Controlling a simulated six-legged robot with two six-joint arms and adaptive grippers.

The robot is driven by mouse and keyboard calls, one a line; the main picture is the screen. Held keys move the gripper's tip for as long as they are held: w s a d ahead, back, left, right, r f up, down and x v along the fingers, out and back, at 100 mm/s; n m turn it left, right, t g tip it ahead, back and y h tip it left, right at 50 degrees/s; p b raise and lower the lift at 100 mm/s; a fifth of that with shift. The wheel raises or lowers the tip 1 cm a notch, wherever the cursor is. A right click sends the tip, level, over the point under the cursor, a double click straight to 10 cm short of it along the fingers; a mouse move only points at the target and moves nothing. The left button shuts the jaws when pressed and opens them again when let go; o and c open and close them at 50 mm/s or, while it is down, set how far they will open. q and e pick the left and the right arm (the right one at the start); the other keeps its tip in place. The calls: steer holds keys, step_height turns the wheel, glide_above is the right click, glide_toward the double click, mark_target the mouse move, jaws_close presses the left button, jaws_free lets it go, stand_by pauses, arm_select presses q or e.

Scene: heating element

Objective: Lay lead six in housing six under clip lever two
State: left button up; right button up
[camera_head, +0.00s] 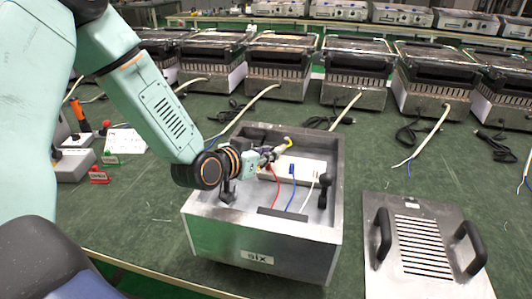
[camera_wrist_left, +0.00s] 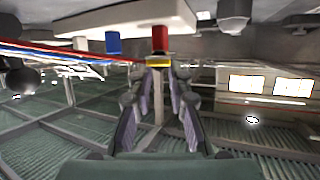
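Housing six (camera_head: 212,213) is an open grey metal box with a "six" label on its front wall. Inside it is a white terminal block (camera_head: 312,168) with red and blue levers. A blue lever (camera_wrist_left: 113,42) and a red lever (camera_wrist_left: 160,38) show in the wrist view. Red, blue and white wires run down from the block. My left gripper (camera_head: 268,157) reaches into the box from the left. Its fingers (camera_wrist_left: 160,75) are close together around a thin yellow lead (camera_wrist_left: 157,61), just by the red lever. The lead's yellow part (camera_head: 288,142) shows beyond the fingertips. My right gripper is out of view.
A slotted metal cover (camera_head: 422,210) with two black handles lies right of the box. Several heaters with loose cables line the back of the green table. Table between box and heaters is mostly clear.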

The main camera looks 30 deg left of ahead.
arm_select(q)
steer(key=o, duration=0.3)
steer(key=shift+a, duration=0.1)
steer(key=shift+r, duration=0.4)
steer(key=p+v, duration=0.1)
steer(key=v, duration=0.1)
steer(key=p+v, duration=0.3)
steer(key=v, duration=0.1)
steer(key=shift+r, duration=0.3)
steer(key=p+v, duration=0.5)
steer(key=p, duration=0.1)
steer(key=shift+s+r, duration=0.1)
steer(key=shift+s, duration=0.15)
steer(key=shift+o, duration=0.6)
steer(key=shift+s, duration=0.25)
